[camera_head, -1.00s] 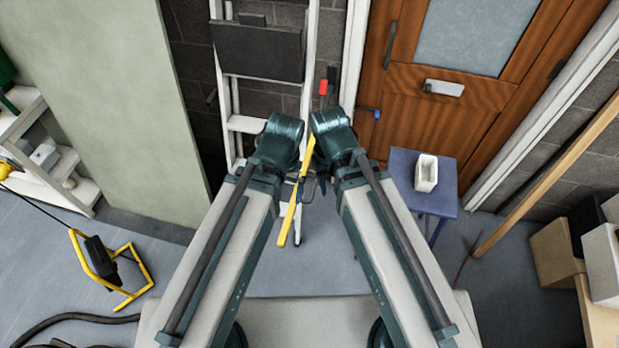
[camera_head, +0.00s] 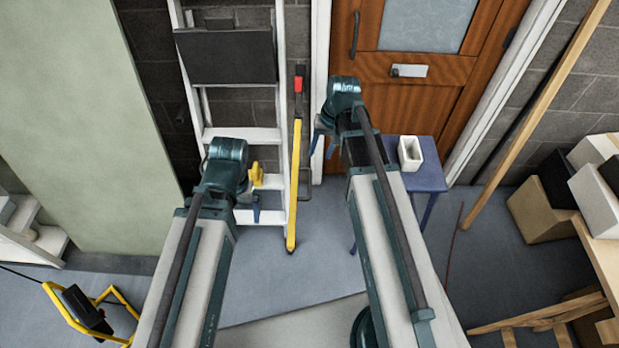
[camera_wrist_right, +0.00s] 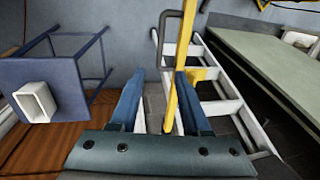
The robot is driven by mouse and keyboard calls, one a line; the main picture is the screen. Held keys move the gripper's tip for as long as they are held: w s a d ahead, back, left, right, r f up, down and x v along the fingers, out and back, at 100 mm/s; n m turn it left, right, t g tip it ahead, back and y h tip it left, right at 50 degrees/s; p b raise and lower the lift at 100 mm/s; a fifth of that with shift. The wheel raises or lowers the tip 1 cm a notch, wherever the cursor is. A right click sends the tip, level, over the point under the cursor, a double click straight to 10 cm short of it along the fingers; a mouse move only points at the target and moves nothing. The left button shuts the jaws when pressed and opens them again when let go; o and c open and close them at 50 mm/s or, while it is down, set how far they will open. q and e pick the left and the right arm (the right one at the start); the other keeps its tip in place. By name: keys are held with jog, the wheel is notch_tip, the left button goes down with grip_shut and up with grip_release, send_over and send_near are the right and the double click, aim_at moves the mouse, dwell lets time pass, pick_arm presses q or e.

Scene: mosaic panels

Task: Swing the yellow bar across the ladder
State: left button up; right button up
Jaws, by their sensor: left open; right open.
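The yellow bar (camera_head: 294,190) hangs nearly upright beside the right rail of the white ladder (camera_head: 242,134) in the head view, with a red piece and dark bracket at its top. My right gripper (camera_head: 323,143) is open, just right of the bar. In the right wrist view the yellow bar (camera_wrist_right: 182,85) runs lengthwise between the open blue fingers (camera_wrist_right: 158,100); I cannot tell whether they touch it. My left gripper (camera_head: 253,207) is open in front of the ladder's lower part, partly hidden by its wrist.
A dark panel (camera_head: 226,56) is across the ladder's upper part. A wooden door (camera_head: 430,95) stands behind to the right. A blue stool (camera_head: 423,181) with a white pot (camera_head: 409,154) stands near my right arm. Grey floor (camera_head: 300,285) is clear below the bar.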

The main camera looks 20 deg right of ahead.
aim_at(310, 180)
jog(key=a+f+b, duration=0.1)
jog(key=f+b, duration=0.7)
jog(key=f, duration=0.1)
jog(key=a+f+b, duration=0.1)
jog(key=f+b, duration=0.3)
jog(key=b, duration=0.1)
jog(key=shift+w+a+f, duration=0.15)
jog(key=shift+w+a, duration=0.15)
jog(key=shift+w, duration=0.05)
jog(key=shift+c, duration=0.2)
grip_shut()
dwell(0.7)
